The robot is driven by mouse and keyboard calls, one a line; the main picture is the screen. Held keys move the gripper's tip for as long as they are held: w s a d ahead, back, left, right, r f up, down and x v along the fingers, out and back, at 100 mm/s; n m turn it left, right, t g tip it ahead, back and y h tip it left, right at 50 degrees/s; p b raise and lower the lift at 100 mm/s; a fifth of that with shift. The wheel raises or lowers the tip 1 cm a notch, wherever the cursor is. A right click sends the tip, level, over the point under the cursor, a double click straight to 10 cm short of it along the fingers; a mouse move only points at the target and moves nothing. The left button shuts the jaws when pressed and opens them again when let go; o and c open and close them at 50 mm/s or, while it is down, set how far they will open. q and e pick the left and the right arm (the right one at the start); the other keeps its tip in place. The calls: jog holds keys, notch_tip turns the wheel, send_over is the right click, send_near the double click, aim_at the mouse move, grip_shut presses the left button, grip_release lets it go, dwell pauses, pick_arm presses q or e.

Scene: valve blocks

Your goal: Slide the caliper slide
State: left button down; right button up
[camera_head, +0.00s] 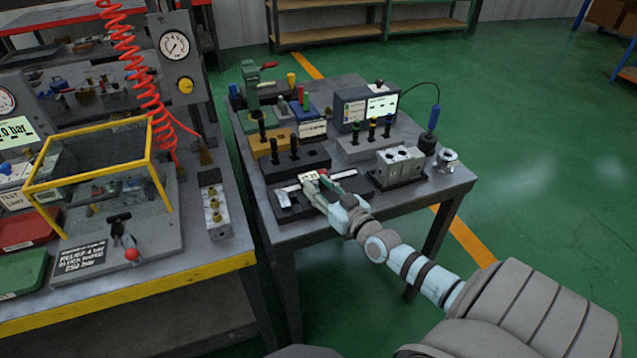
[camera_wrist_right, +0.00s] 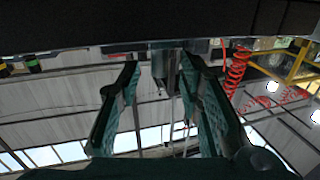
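The caliper (camera_head: 284,198) lies on a dark mat (camera_head: 292,214) at the front left of the right-hand table. Pale metal parts of it show left of my right gripper. My right gripper (camera_head: 318,184) is low over the mat at the caliper, and it hides part of it. In the right wrist view the two green fingers (camera_wrist_right: 160,72) stand apart. A grey metal piece (camera_wrist_right: 164,68), perhaps the caliper slide, shows between or just beyond their tips, nearer the right finger. I cannot tell whether either finger touches it. My left gripper is not in view.
Behind the mat stand a black block with pegs (camera_head: 296,161) and a grey block with pegs (camera_head: 366,148). A metal valve block (camera_head: 399,166) is to the right. The left bench (camera_head: 170,268) holds a yellow-framed box (camera_head: 150,160). A red coiled hose (camera_head: 140,75) hangs there.

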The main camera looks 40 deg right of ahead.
jog(key=s, duration=1.2)
jog(key=shift+a, duration=0.4)
